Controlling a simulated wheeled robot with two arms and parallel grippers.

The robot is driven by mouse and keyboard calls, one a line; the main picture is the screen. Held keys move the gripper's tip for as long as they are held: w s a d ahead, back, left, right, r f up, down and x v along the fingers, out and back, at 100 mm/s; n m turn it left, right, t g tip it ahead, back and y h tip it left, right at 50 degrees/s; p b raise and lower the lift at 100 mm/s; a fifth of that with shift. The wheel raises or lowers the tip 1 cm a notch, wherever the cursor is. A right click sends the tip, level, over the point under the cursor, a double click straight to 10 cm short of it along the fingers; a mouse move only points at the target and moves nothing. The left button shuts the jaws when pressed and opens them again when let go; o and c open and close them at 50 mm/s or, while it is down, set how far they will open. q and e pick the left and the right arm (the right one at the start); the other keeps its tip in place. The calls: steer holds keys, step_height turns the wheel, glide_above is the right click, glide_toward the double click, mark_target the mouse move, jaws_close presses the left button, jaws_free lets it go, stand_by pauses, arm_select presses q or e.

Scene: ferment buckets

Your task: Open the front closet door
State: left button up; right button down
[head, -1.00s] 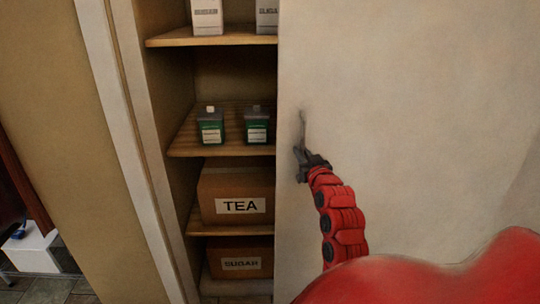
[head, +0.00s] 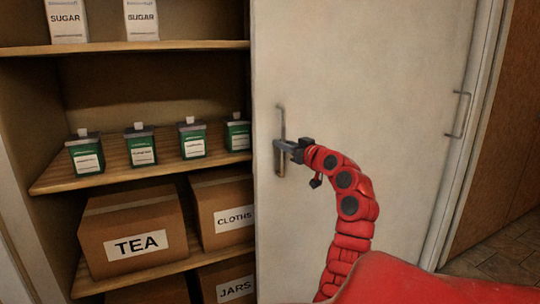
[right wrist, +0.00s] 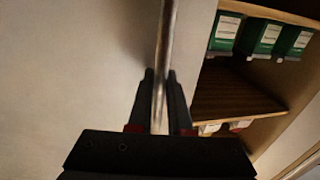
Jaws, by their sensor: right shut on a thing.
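The white front closet door (head: 360,100) stands to the right of the open shelves in the head view. It carries a vertical metal bar handle (head: 281,122) near its left edge. My right gripper (head: 283,147) is shut on this handle, at its lower part. In the right wrist view the handle (right wrist: 165,60) runs between the two fingers of my right gripper (right wrist: 161,95), and the door face (right wrist: 60,70) is to the left. My left gripper is not in view.
The open closet shows shelves (head: 120,184) with green containers (head: 140,146), a TEA box (head: 135,230), a CLOTHS box (head: 224,206) and sugar packs (head: 66,18). Another handle (head: 459,115) is at the right. Brown floor tiles (head: 505,255) show at the lower right.

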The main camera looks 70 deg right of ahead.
steer(key=shift+s+d, duration=0.25)
steer(key=shift+s, duration=0.05)
steer(key=c, duration=0.8)
jaws_free()
steer(key=shift+c, duration=0.2)
steer(key=p+v, duration=0.1)
steer(key=v, duration=1.6)
steer(key=shift+a, duration=0.2)
steer(key=shift+s+f, duration=0.15)
